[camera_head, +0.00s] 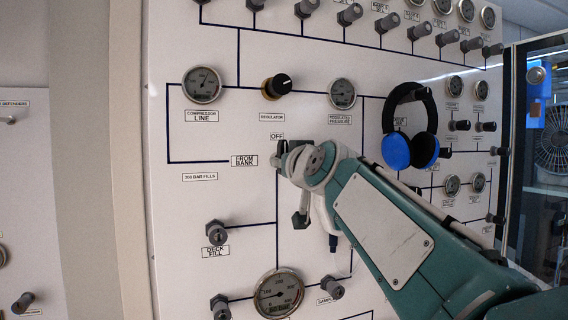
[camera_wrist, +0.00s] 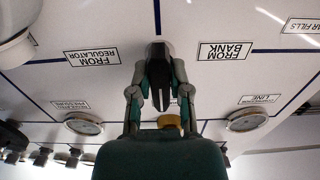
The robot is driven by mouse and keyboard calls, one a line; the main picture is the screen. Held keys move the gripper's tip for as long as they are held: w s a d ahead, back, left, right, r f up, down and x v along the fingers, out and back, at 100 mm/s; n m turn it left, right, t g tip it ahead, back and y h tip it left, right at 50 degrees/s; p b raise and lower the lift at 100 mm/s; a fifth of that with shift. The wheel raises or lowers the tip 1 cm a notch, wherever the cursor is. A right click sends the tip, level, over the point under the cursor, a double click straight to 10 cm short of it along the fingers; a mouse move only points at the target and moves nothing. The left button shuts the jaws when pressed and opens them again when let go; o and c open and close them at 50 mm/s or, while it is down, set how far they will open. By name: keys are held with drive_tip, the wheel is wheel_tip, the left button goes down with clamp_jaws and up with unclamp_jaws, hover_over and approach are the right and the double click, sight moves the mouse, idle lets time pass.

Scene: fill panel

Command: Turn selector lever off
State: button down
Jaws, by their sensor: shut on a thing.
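The selector lever (camera_wrist: 159,55) is a dark handle, seen in the wrist view between the FROM REGULATOR label (camera_wrist: 92,57) and the FROM BANK label (camera_wrist: 225,52). My gripper (camera_wrist: 160,75) is shut on it, with one finger on each side. In the head view my gripper (camera_head: 292,158) is at the panel just below the OFF label (camera_head: 277,136) and right of the FROM BANK label (camera_head: 244,161). There the gripper and arm hide most of the lever, so its exact pointing direction cannot be told.
The white panel (camera_head: 240,120) carries a regulator knob (camera_head: 277,84), gauges (camera_head: 202,85) and several small valve knobs. Blue and black ear defenders (camera_head: 397,150) hang right of my gripper. A deck fill knob (camera_head: 216,231) is at the lower left.

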drive_tip(key=c, duration=0.6)
unclamp_jaws()
drive_tip(key=shift+w+a+f, duration=0.1)
drive_tip(key=shift+f, duration=0.05)
drive_tip(key=v, duration=1.2)
drive_tip(key=s+d+f+m+g+h, duration=0.1)
drive_tip(key=s+d+f+g+h, duration=0.1)
drive_tip(key=s+f, duration=0.5)
drive_tip(key=s+d+f+m+g+h, duration=0.1)
drive_tip(key=s+d+f+g, duration=0.2)
drive_tip(key=f, duration=1.6)
drive_tip(key=s+d+f+m+g+h, duration=0.1)
drive_tip(key=s+d+f+g+h, duration=0.1)
drive_tip(key=s+f+g, duration=0.4)
drive_tip(key=shift+s+d+f+m+g+h, duration=0.1)
drive_tip(key=shift+s+d+f, duration=0.15)
drive_tip(key=shift+s+f, duration=0.8)
drive_tip(key=shift+s+d+f+m+g+h, duration=0.1)
drive_tip(key=shift+s+d+f, duration=0.3)
drive_tip(key=shift+f, duration=1.15)
drive_tip(key=shift+s+d+f+m+g+h, duration=0.15)
drive_tip(key=shift+s+f, duration=0.7)
drive_tip(key=shift+f, duration=0.45)
